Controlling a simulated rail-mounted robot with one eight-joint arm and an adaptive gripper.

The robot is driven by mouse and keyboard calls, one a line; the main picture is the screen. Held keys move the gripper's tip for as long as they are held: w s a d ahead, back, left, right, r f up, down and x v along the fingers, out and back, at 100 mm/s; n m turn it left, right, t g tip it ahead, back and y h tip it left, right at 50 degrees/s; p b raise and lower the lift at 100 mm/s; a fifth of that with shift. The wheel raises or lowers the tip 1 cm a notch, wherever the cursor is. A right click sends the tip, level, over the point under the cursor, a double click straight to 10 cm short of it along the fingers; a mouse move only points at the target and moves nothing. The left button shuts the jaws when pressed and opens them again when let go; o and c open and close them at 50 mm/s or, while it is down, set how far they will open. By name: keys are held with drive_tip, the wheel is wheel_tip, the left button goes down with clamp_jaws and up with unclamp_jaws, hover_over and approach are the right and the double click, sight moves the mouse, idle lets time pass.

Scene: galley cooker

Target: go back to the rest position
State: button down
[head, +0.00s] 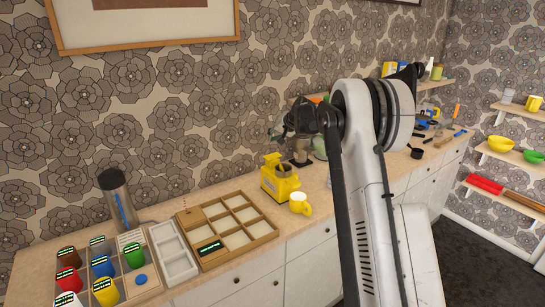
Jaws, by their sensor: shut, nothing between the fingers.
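My arm rises from the lower right of the head view and bends at a large round joint. My gripper (280,134), dark and small in this view, is at the arm's left end. It is in the air in front of the patterned wall, above the counter (322,222). It is shut and holds nothing. My arm hides part of the counter and whatever is behind it.
A yellow machine (279,180) and yellow mug (300,204) stand below my gripper. A wooden compartment tray (262,229), white tray (174,256), coloured cups (104,291) and grey cylinder (116,198) are left. Wall shelves (518,111) hold bowls at right.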

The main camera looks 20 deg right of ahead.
idle(0.6)
drive_tip(key=s+a+r+n+b, duration=0.1)
drive_tip(key=s+a+r, duration=0.35)
drive_tip(key=s, duration=0.45)
drive_tip(key=s+a+r+n+g+h+b, duration=0.1)
drive_tip(key=s+a+r, duration=0.2)
drive_tip(key=s+a, duration=0.5)
drive_tip(key=s+a+r+n+b, duration=0.1)
drive_tip(key=s+a+r, duration=0.3)
drive_tip(key=s, duration=0.7)
drive_tip(key=s+a+f+n+b, duration=0.1)
drive_tip(key=s+f, duration=0.3)
drive_tip(key=s, duration=0.6)
drive_tip(key=s+a+f+h+b, duration=0.1)
drive_tip(key=s+f, duration=0.4)
drive_tip(key=s, duration=0.6)
drive_tip(key=s+a+f+n+b, duration=0.1)
drive_tip(key=s+a+f, duration=0.2)
drive_tip(key=s, duration=0.7)
drive_tip(key=shift+s+a+f+n+g+h, duration=0.2)
drive_tip(key=shift+a+f+n+g+h, duration=0.15)
drive_tip(key=shift+f, duration=0.3)
